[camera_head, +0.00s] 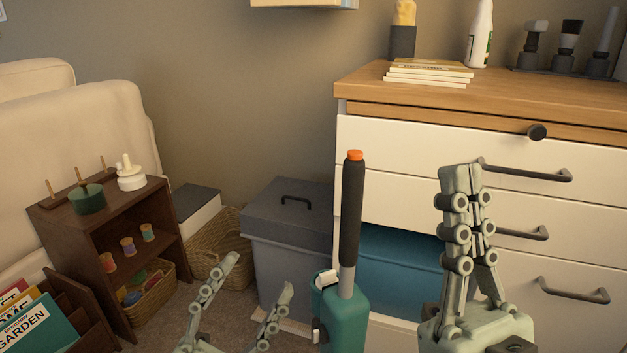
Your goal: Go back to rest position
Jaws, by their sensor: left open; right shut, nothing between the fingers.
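My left gripper (256,277) is at the bottom centre-left, fingers spread apart with nothing between them. It is in front of the grey lidded bin and the floor. My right gripper (462,172) points up at the right, its fingers together and empty, in front of the white drawer fronts. A teal tool with a black shaft and orange tip (353,200) stands upright between the two grippers, apart from both sets of fingers. Its base is cut off by the bottom edge.
A white dresser (400,145) with a wooden top carries books (430,72) and a bottle (480,35). A grey bin (288,215), a wicker basket (222,250) and a brown shelf (118,230) stand to the left. A cream sofa (80,150) is at far left.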

